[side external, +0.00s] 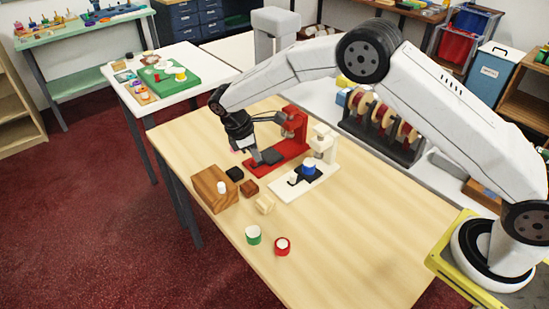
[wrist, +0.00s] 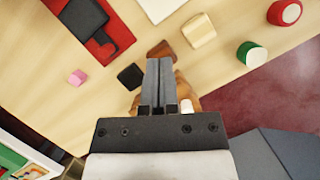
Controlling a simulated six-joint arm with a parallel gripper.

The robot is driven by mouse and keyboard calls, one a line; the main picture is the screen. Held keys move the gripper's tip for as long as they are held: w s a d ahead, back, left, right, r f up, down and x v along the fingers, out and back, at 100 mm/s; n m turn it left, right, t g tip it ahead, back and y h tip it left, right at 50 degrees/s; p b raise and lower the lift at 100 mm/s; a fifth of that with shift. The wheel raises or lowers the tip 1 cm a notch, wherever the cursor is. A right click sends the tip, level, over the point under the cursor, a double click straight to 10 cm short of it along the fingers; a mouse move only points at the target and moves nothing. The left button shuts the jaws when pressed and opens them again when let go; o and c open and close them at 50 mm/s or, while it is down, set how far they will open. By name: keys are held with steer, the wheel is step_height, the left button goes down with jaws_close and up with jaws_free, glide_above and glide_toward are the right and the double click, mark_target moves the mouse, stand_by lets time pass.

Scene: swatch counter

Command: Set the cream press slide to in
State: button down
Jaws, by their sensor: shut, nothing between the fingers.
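The cream press (side external: 320,170) stands on the wooden table in the side view, with its post at the back right of its white base. I cannot tell exactly how far in the slide is. In the wrist view only a pale edge of the cream base (wrist: 160,8) shows at the top.
The red press (side external: 290,145) with its dark slide (side external: 269,157) stands beside the cream one. A wooden block (side external: 208,192), black block (side external: 235,174), brown block (side external: 249,188), tan block (side external: 265,205), green cylinder (side external: 253,236) and red cylinder (side external: 282,247) lie nearby. The table's right front is clear.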

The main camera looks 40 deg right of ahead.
mark_target(300, 175)
steer(key=shift+a+n, duration=0.2)
steer(key=shift+n, duration=0.1)
steer(key=x, duration=0.9)
steer(key=shift+d+f, duration=0.2)
steer(key=shift+f, duration=0.15)
steer(key=shift+s+d, duration=0.45)
steer(key=shift+d, duration=0.35)
steer(key=shift+s+d, duration=0.25)
steer(key=shift+d, duration=0.25)
steer(key=shift+s+d, duration=0.25)
steer(key=shift+d, duration=0.25)
steer(key=shift+d, duration=2.35)
